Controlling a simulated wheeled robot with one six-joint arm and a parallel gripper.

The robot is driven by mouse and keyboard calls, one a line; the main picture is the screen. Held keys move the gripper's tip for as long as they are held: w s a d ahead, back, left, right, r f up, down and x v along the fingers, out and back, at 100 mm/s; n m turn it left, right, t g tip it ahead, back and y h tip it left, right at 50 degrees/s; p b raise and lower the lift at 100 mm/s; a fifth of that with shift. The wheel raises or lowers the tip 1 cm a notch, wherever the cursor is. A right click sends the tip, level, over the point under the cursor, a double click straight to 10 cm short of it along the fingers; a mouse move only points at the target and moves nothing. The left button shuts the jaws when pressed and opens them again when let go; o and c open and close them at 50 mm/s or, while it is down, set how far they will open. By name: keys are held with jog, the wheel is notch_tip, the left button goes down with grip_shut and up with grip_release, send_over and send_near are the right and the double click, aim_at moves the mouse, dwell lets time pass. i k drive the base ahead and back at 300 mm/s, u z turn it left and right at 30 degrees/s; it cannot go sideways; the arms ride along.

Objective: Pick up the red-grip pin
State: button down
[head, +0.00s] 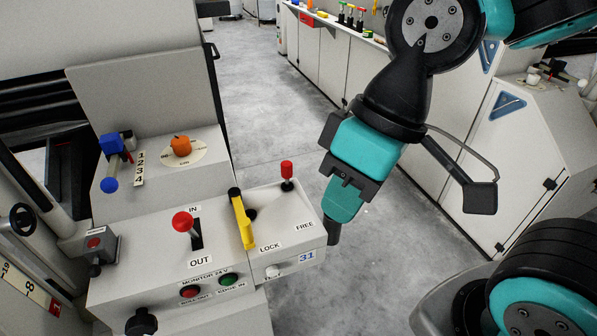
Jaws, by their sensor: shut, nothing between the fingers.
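The red-grip pin (287,170) has a red cylindrical handle on a dark lower part. It stands upright at the back of the right-hand box of the control panel, above the word FREE. My gripper (333,232) points down just off the right side of that box, to the right of the pin and nearer the front. Its dark tip is shut and empty. The gripper does not touch the pin.
A red-ball lever (183,222) stands in a slot between IN and OUT. Red (190,292) and green (228,280) buttons are on the front edge. A blue lever (112,145) and an orange knob (181,146) are behind. Grey floor (285,90) is open beyond the panel.

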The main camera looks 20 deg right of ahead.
aim_at(286, 166)
jog(key=k, duration=0.55)
jog(key=u, duration=0.85)
jog(key=i, duration=1.05)
jog(key=z, duration=0.4)
